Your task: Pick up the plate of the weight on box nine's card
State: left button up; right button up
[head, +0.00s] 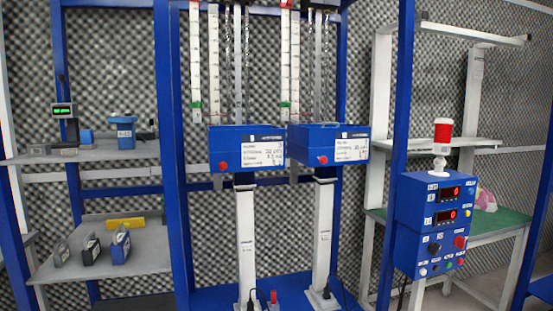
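Two blue boxes with white cards hang side by side on a blue frame, the left box (219,141) and the right box (307,138). The left card (261,152) and the right card (350,148) carry handwriting too small to read surely; I cannot tell which box is nine. Several dark upright pieces with pale labels stand on the lower left shelf, including a left one (61,254), a middle one (91,250) and a right one (120,248). They may be the weight plates; their markings are unreadable. Neither gripper is in view.
The grey lower left shelf (150,262) also holds a yellow block (125,223). The upper left shelf (40,157) holds a blue bin (122,132) and a green-lit display (62,110). A blue control cabinet (408,207) with a red-topped beacon (443,132) stands right.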

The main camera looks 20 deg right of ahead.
aim_at(60, 257)
jog(key=i, duration=1.45)
jog(key=u, duration=0.8)
jog(key=i, duration=0.3)
jog(key=u, duration=0.2)
